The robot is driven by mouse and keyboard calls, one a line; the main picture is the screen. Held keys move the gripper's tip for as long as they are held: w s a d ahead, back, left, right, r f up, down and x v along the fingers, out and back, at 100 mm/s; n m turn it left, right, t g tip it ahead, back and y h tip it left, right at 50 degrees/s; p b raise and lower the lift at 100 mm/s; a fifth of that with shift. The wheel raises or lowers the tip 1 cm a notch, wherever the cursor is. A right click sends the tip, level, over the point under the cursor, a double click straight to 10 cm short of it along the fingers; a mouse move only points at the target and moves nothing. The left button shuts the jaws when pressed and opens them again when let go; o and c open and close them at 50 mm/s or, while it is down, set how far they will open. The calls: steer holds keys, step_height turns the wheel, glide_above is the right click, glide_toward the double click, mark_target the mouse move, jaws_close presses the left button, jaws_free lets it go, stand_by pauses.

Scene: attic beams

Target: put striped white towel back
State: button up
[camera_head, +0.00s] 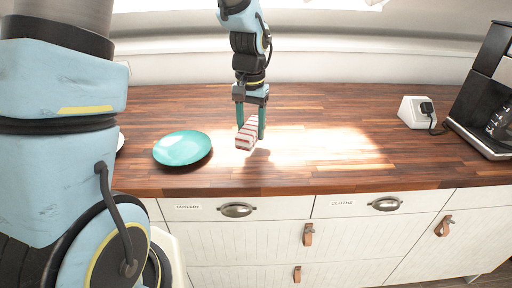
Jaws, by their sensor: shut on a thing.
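The striped white towel (246,137) is a small folded block with red stripes. My gripper (250,125) points down with its two teal fingers shut on the towel, above the wooden counter (330,165). A shadow lies on the counter near the towel; I cannot tell exactly how high it is held. Below the counter edge are a closed drawer labelled "CUTLERY" (190,207) at the left and a closed drawer labelled "CLOTHS" (345,203) at the right, each with a metal cup handle.
A teal plate (183,148) lies left of my gripper. A white dish edge (120,141) shows beside my arm. A white socket box (415,112) and a coffee machine (488,95) stand at the right. The counter's middle right is clear. Lower drawers have leather pulls (308,234).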

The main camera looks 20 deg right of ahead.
mark_target(251, 156)
steer(key=shift+f+p, duration=0.6)
steer(key=shift+f, duration=2.3)
steer(key=shift+f, duration=0.15)
steer(key=o, duration=1.2)
step_height(251, 156, up, 12)
steer(key=shift+r+b, duration=0.15)
steer(key=shift+b, duration=1)
steer(key=s+a+f+n, duration=0.1)
steer(key=a+n, duration=0.1)
steer(key=a, duration=0.6)
steer(key=s+a+f+n+t, duration=0.1)
steer(key=a+n, duration=0.1)
steer(key=a, duration=0.7)
steer(key=s+a+f+n, duration=0.1)
steer(key=a+f+n, duration=0.1)
steer(key=a, duration=0.6)
steer(key=shift+s+a+n+t, duration=0.25)
steer(key=shift+s+n+t, duration=0.05)
steer(key=shift+s+n, duration=0.1)
